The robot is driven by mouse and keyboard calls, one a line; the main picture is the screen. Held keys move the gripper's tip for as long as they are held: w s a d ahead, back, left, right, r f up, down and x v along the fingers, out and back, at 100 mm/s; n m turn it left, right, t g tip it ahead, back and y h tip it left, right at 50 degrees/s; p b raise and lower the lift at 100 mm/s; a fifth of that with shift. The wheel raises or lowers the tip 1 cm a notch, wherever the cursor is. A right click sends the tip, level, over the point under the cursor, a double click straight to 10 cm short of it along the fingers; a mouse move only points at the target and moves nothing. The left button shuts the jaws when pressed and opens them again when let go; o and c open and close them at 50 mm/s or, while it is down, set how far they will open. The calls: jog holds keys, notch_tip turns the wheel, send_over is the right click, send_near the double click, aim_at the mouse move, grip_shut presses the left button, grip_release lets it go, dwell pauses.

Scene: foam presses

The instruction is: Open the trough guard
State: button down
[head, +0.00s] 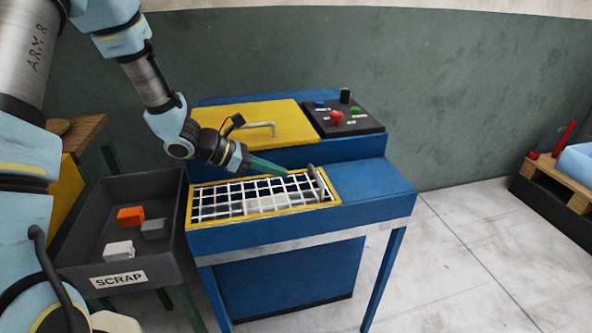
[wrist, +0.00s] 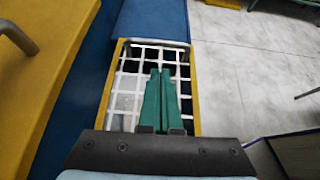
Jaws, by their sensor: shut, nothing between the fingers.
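The trough guard is a white grid in a yellow frame (head: 265,211), lying flat over the trough in the blue machine's front. A grey bar handle (head: 316,180) stands up near its right end. My gripper (head: 287,173) has green fingers, shut together and empty. It is above the grid, left of the handle and apart from it. In the wrist view the fingertips (wrist: 160,72) cover part of the grid. Pale material shows under the grid.
A yellow lid (head: 255,118) with a bent handle lies behind the guard. A control panel (head: 343,118) with coloured buttons is at the back right. The scrap bin (head: 119,279) with several blocks stands left. Blue top surface (head: 375,187) right of the guard is bare.

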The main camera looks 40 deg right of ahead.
aim_at(306, 190)
jog(key=p+x, duration=0.2)
jog(key=x, duration=0.6)
jog(key=shift+s+d+f, duration=0.15)
jog(key=shift+s+d, duration=0.05)
jog(key=shift+d, duration=0.1)
